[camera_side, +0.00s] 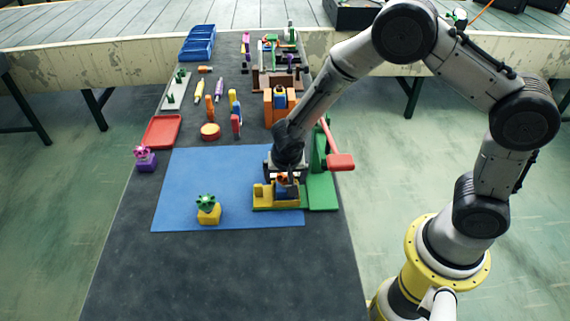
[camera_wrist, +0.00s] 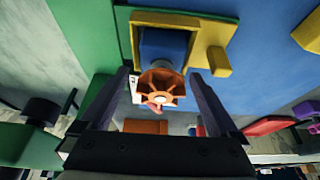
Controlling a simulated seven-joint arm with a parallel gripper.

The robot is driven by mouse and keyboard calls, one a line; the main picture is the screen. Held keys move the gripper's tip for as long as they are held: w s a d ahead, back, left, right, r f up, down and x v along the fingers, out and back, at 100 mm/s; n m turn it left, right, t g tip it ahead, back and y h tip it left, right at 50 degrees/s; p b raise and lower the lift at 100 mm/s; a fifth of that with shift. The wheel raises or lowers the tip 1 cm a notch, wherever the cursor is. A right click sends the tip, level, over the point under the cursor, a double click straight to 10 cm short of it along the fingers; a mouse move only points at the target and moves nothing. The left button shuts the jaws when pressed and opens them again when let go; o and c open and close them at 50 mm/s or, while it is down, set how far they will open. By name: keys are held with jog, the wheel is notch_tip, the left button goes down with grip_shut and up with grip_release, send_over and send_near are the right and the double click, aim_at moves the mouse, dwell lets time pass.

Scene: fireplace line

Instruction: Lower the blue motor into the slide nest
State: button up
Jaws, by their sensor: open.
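The blue motor (camera_wrist: 163,45), with an orange spoked wheel (camera_wrist: 161,88) on it, sits within the yellow walls of the slide nest (camera_wrist: 222,32) in the wrist view. Whether it is fully down cannot be told. In the side view the yellow nest (camera_side: 262,196) is on a green base (camera_side: 322,190), and the blue motor (camera_side: 284,191) is partly hidden below my gripper (camera_side: 284,183). My gripper (camera_wrist: 160,76) is open. Its two fingers stand on either side of the orange wheel, with gaps visible in the wrist view.
A red-handled lever (camera_side: 340,161) stands on the right of the green base. A blue mat (camera_side: 195,180) lies left of the nest, with a yellow block topped by a green knob (camera_side: 208,212) on it. An orange holder (camera_side: 268,108) stands behind. The dark front table is clear.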

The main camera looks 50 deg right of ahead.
jog(key=shift+r, duration=5.15)
jog(key=shift+w+d+r, duration=0.1)
jog(key=shift+d+r, duration=0.05)
jog(key=shift+d, duration=0.05)
jog(key=s+d+r+m+t, duration=0.1)
jog(key=s+d+r+t, duration=0.2)
jog(key=r, duration=0.6)
jog(key=s+d+r, duration=0.3)
jog(key=s+r, duration=0.2)
jog(key=r, duration=0.4)
jog(key=s+a+f+n+y, duration=0.2)
jog(key=s+n, duration=0.8)
jog(key=s, duration=0.6)
jog(key=shift+s+a+f+g+y, duration=0.2)
jog(key=shift+s+a+g+y, duration=0.1)
jog(key=shift+y, duration=0.3)
